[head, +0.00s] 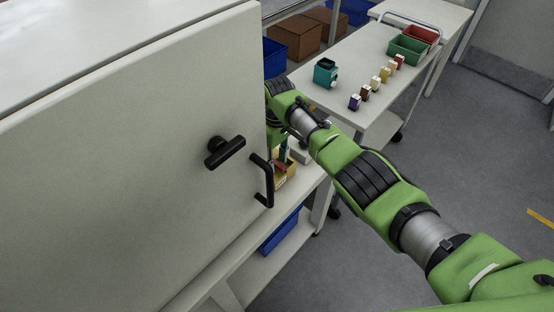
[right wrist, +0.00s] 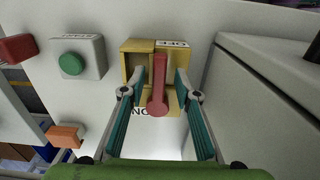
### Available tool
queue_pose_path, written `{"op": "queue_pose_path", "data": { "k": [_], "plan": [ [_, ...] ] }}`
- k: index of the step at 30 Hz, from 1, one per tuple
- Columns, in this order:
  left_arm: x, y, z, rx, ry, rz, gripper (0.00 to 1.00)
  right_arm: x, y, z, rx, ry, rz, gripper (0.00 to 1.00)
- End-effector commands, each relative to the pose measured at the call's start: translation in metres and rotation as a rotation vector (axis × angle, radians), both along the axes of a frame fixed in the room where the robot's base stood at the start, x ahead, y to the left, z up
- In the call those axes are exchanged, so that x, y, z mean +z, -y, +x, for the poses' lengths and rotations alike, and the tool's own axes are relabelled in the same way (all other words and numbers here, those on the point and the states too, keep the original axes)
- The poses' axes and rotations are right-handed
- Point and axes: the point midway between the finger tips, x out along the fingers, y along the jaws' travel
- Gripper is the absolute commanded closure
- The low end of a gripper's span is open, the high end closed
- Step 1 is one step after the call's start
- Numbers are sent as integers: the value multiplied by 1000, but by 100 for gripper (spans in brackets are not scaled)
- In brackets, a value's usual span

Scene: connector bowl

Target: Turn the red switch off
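The red switch (right wrist: 158,92) is a lever on a yellow housing (right wrist: 137,62) in the right wrist view. Its rounded end points down in the picture, toward the label "ON"; the label "OFF" is at the housing's upper edge. My right gripper (right wrist: 160,82) is open, with one teal finger on each side of the lever and a gap showing on both sides. In the head view, the right gripper (head: 284,148) is partly hidden by the cabinet door edge and my wrist, and part of the yellow housing (head: 288,172) shows below it. My left gripper is out of view.
A grey box with a green button (right wrist: 71,64) sits left of the switch, with an orange part (right wrist: 66,135) below. A pale cabinet wall (right wrist: 262,100) stands close on the right. In the head view, a large white door with black handles (head: 224,152) is beside my right arm.

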Motion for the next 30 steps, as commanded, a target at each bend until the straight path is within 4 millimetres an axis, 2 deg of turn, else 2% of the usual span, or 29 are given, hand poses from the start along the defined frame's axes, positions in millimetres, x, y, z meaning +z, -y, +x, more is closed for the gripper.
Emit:
{"op": "queue_pose_path", "data": {
  "k": [7,11,14,18,24,30],
  "plan": [
    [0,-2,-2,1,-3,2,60,0,0,-1,1,-2,-1,71],
    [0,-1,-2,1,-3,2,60,11,0,0,2,0,0,71],
    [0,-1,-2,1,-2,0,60,26,1,0,2,1,0,71],
    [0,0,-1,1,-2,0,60,60,0,1,2,3,1,71],
    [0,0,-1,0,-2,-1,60,98,0,0,1,1,0,71],
    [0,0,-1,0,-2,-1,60,117,0,0,0,1,-1,71]
  ]
}}
